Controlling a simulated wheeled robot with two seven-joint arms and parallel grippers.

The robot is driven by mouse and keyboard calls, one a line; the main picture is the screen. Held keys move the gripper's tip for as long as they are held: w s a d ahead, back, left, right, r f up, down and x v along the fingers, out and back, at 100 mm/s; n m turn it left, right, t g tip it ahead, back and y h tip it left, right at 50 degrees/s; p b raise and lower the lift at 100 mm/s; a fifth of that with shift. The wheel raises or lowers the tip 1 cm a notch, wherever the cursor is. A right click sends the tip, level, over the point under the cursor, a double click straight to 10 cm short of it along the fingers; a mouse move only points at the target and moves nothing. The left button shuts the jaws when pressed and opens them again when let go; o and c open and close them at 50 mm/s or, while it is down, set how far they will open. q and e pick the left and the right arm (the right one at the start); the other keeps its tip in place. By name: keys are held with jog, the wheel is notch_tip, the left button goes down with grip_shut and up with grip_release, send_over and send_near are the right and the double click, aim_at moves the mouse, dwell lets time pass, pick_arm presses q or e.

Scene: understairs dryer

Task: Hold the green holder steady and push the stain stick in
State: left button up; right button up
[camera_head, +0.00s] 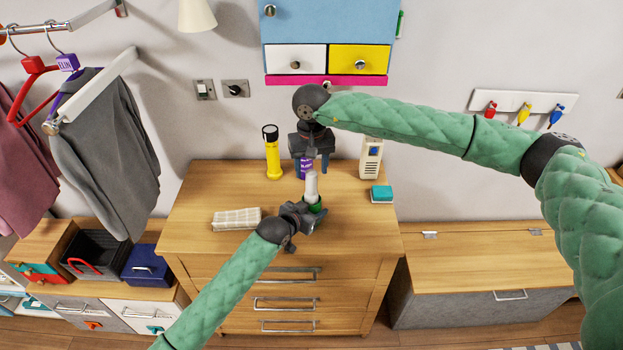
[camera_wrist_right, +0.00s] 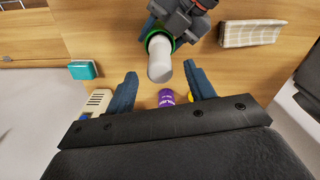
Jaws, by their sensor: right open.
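The green holder (camera_head: 314,208) stands on the wooden dresser top, and its green rim (camera_wrist_right: 150,37) shows in the right wrist view. The white stain stick (camera_head: 311,186) stands upright in the holder; its rounded end (camera_wrist_right: 160,65) faces the right wrist camera. My left gripper (camera_head: 304,215) is shut on the green holder, its fingers at the sides of it. My right gripper (camera_head: 311,165) points down just behind the stick, open and empty. In the right wrist view its two fingertips (camera_wrist_right: 160,70) are spread with the stick's end between them, with gaps at both sides. How deep the stick sits is hidden.
A purple container (camera_head: 303,171) stands behind the stick, partly hidden by my right gripper. A yellow flashlight (camera_head: 272,157), a white box-shaped device (camera_head: 370,159), a teal sponge (camera_head: 381,194) and a folded checked cloth (camera_head: 236,219) are also on the dresser (camera_head: 195,190).

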notch_tip(320, 180, up, 6)
jog(key=shift+f, duration=0.15)
dwell(0.3)
pick_arm(q)
jog(key=o, duration=1.2)
jog(key=shift+c, duration=0.2)
jog(key=v, duration=1.2)
jog(key=shift+f, duration=0.1)
jog(key=p+v, duration=0.5)
jog(key=v, duration=0.4)
pick_arm(e)
jog(key=shift+r, duration=2.55)
pick_arm(q)
jog(key=shift+a+f, duration=0.1)
